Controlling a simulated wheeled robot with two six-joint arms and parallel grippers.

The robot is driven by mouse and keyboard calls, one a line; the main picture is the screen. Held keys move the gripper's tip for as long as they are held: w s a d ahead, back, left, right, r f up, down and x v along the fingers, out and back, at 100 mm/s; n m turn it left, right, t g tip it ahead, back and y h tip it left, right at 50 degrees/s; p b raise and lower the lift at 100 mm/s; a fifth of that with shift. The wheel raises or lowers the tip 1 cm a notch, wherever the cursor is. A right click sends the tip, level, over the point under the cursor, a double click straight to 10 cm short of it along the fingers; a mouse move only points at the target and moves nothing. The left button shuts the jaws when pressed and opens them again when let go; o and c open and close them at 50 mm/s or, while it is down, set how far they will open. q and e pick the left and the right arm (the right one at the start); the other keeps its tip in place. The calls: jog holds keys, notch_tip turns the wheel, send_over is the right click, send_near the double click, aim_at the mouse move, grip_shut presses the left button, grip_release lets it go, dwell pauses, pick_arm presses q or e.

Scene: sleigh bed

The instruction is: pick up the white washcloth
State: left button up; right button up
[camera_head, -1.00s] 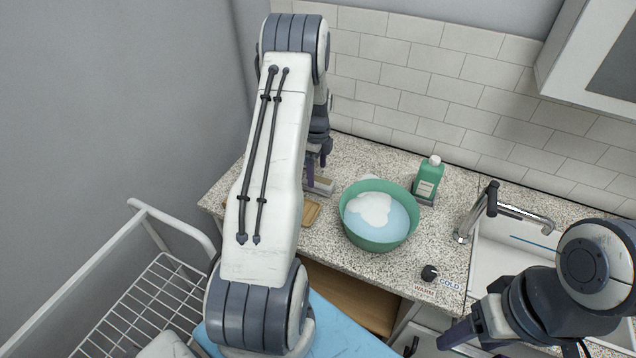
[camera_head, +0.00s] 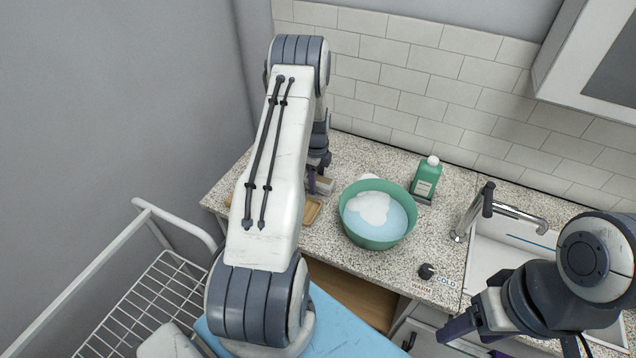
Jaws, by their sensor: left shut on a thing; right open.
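My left gripper (camera_head: 316,180) is at the back of the counter, left of the green bowl, partly hidden behind my own arm. It is shut on a small pale thing (camera_head: 325,186), which looks like the white washcloth; little of it shows. A wooden tray (camera_head: 312,210) lies just in front of it, mostly covered by my arm. My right gripper (camera_head: 474,341) is open and empty at the lower right, in front of the counter.
The green bowl (camera_head: 350,228) holds bluish water with white foam. A white thing (camera_head: 370,178) shows behind it. A green bottle (camera_head: 425,180), faucet (camera_head: 487,203) and sink stand right. A dark knob (camera_head: 427,271) is at the front edge. A blue surface (camera_head: 345,330) lies below.

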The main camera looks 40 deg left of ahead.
pick_arm(q)
jog(key=shift+r, duration=0.15)
notch_tip(320, 180, up, 14)
jog(key=b, duration=0.4)
notch_tip(320, 180, up, 14)
jog(key=b, duration=0.1)
send_over(317, 179)
